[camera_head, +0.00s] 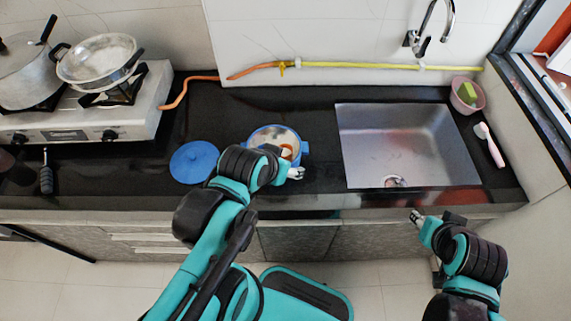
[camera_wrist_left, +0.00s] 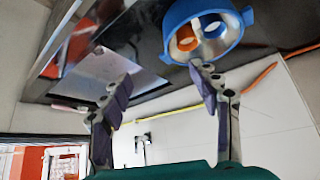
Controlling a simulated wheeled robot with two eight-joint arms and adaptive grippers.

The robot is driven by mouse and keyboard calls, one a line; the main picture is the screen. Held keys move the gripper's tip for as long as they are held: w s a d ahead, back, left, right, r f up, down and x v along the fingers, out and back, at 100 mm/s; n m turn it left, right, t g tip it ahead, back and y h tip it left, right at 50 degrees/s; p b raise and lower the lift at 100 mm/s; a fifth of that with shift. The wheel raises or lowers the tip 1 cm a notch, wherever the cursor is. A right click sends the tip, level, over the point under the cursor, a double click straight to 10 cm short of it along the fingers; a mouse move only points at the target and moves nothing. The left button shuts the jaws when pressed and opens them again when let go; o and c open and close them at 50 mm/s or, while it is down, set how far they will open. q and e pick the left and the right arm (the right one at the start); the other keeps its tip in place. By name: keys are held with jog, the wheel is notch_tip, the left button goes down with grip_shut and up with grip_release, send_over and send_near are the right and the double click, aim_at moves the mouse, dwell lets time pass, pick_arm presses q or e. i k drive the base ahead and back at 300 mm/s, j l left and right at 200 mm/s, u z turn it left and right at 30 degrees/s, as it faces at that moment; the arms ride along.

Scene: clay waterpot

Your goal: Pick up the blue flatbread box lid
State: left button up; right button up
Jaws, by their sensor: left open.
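The round blue lid (camera_head: 194,161) lies flat on the dark counter, left of the blue flatbread box (camera_head: 251,139). The box is uncovered, with an orange ring-shaped thing and something pale inside. My left gripper (camera_head: 292,172) is at the front right of the box, with the lid away to its left; my arm covers part of the box's front. In the left wrist view, the fingers are open and empty, with the box's blue rim (camera_wrist_left: 170,18) beyond them. The lid does not show there. My right gripper (camera_head: 417,217) is in front of the counter's edge, too small to tell its opening.
A steel sink (camera_head: 405,140) is set into the counter at right. A stove (camera_head: 130,110) with a pot and a pan (camera_head: 100,60) stands at left. A pink bowl (camera_head: 468,97) and pink brush (camera_head: 492,147) are right of the sink. Bare counter lies behind the lid.

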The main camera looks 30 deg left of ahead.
aim_at(193, 163)
jog(key=u, duration=1.85)
